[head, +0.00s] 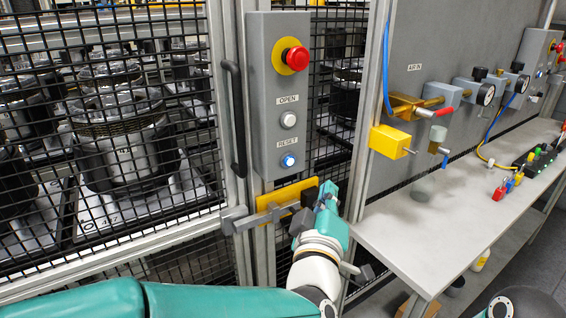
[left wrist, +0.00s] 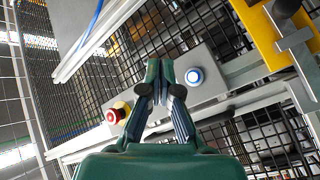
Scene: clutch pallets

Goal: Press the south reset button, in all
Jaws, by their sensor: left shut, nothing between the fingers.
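A grey control box (head: 270,100) on the fence post carries a red emergency stop, a white OPEN button (head: 288,119) and a blue-lit RESET button (head: 288,160). My left gripper (head: 326,194) is below and right of the RESET button, apart from it in the head view. In the left wrist view the blue-lit button (left wrist: 194,76) is just right of my left fingertips (left wrist: 160,68), which are shut and empty. The OPEN button is hidden behind the fingers there. I cannot tell the gap in depth. My right gripper is not in view.
A yellow latch (head: 287,193) with a grey handle sits under the box, close to my left gripper. Black mesh fence (head: 110,130) and a door handle (head: 234,115) are to the left. A grey bench (head: 440,230) with valves and gauges stands right. Another control box (head: 535,60) is farther back.

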